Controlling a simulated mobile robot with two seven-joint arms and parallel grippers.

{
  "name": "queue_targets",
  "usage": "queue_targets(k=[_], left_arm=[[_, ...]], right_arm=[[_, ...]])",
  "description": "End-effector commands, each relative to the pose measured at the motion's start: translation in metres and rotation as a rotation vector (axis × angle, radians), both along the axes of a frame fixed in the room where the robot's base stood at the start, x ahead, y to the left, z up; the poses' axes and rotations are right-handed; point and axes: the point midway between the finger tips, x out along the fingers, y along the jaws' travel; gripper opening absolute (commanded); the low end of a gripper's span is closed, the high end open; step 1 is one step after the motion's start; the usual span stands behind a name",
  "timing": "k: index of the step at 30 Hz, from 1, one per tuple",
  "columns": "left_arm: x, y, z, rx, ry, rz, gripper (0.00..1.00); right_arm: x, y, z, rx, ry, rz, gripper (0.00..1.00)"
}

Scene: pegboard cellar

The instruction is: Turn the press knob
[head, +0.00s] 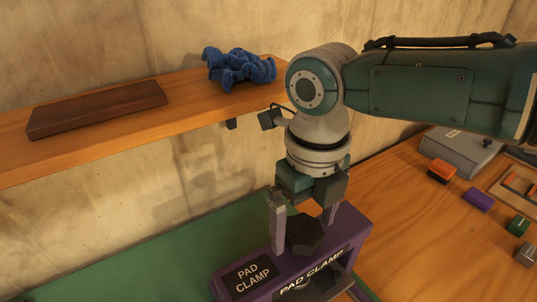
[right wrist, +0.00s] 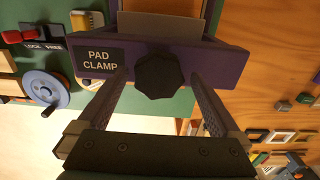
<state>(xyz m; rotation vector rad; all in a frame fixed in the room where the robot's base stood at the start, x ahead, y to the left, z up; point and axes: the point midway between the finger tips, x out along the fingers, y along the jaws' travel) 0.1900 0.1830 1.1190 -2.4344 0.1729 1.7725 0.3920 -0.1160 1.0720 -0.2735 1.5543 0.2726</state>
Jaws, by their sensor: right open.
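The press (head: 355,236) is a purple block labelled PAD CLAMP, and it also shows in the right wrist view (right wrist: 225,62). Its dark, many-sided knob (head: 305,235) sits on top; in the right wrist view the knob (right wrist: 160,76) is at upper middle. My right gripper (head: 303,228) points down over the press, open, with one finger on each side of the knob. In the right wrist view gaps show between the knob and both fingers, so they look apart from it. My left gripper is in neither view.
A wooden shelf (head: 190,116) with a dark brown board (head: 97,110) and a blue crumpled cloth (head: 240,68) runs behind my right arm. A grey box (head: 460,150) and small coloured blocks lie on the right. A blue handwheel (right wrist: 44,90) is left of the press.

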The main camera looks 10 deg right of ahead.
Motion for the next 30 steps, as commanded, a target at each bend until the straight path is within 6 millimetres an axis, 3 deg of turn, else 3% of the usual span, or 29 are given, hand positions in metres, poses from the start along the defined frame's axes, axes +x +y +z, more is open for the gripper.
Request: queue_targets(k=[6, 27, 30], left_arm=[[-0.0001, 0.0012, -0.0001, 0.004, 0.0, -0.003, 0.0], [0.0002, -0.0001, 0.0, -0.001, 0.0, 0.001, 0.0], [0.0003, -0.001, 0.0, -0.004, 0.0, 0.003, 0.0]], right_arm=[[-0.0002, 0.0002, -0.0004, 0.0, 0.0, 0.0, 1.0], [0.0001, 0.0001, 0.0001, 0.0, 0.0, -0.001, 0.21], [0.0001, 0.0001, 0.0002, 0.0, 0.0, -0.002, 0.21]])
